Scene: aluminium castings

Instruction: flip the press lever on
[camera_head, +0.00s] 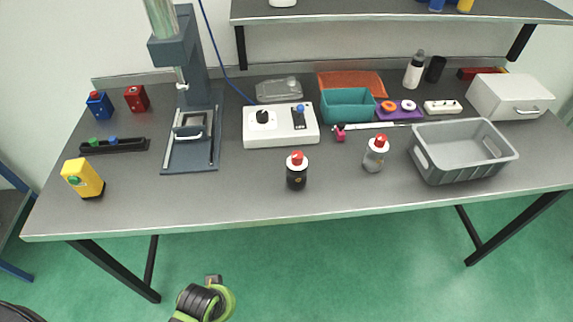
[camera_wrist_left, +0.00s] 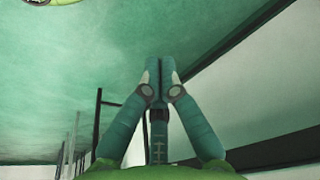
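The press (camera_head: 178,48) stands at the back left of the table, with a dark grey column and a flat base. A white control box (camera_head: 282,138) sits to its right, with a black knob (camera_head: 263,117) and a small black switch or lever with a blue tip (camera_head: 299,118). Its setting is too small to tell. In the left wrist view my left gripper (camera_wrist_left: 161,65) has its fingers together, empty, over the green floor. A green and black part of my arm (camera_head: 205,300) shows in front of the table in the head view. My right gripper is not in view.
A black bottle with a red cap (camera_head: 297,175) stands in front of the control box, and a grey one (camera_head: 375,157) to its right. A yellow device (camera_head: 83,178) is at the front left. A grey crate (camera_head: 463,165) is at the right. The table's front left is mostly clear.

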